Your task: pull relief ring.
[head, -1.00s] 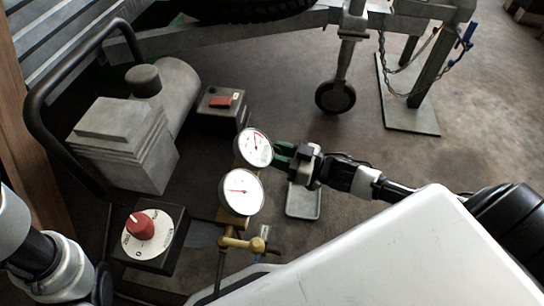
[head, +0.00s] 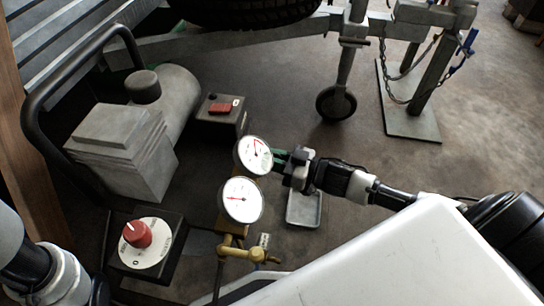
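Two round white gauges with red markings stand on a brass fitting: the upper gauge (head: 254,155) and the lower gauge (head: 241,200). A brass valve (head: 240,254) sits below them. My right gripper (head: 279,162) reaches in from the right, with green fingertips beside the upper gauge's right edge. The fingertips are partly behind the gauge, so I cannot tell whether they are open or shut. No relief ring can be made out; it may be hidden behind the gauges or the gripper. My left arm shows at the lower left, with its gripper out of view.
A grey compressor (head: 130,145) with a black tube handle (head: 72,75) stands at the left. A red knob (head: 137,234) is on a box at the lower left, and a box with a red switch (head: 220,107) is behind the gauges. A small grey tray (head: 304,210) lies on the floor.

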